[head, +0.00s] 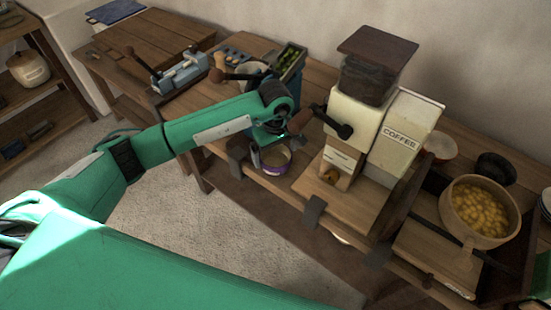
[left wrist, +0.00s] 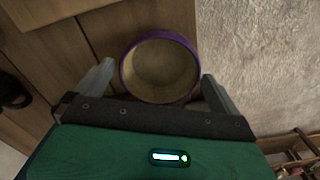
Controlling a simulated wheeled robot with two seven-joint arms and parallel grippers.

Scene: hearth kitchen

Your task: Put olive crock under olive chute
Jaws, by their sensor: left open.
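A round crock (head: 273,159) with a purple outer wall and tan inside stands near the front edge of the wooden counter. In the left wrist view the purple-rimmed crock (left wrist: 160,38) looks empty and lies between the two finger tips. My left gripper (head: 268,140) is open, right at the crock; I cannot tell whether the fingers touch it. No olive-coloured crock is plain to see. A dark open-topped box (head: 290,59) with green pieces stands farther back; I cannot tell whether it is the olive chute. My right gripper is not in view.
A cream coffee grinder (head: 350,125) with a dark hopper stands right of the crock on a wooden board. A pot of yellow pieces (head: 481,208) stands at the right. The floor (head: 240,235) before the counter is clear.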

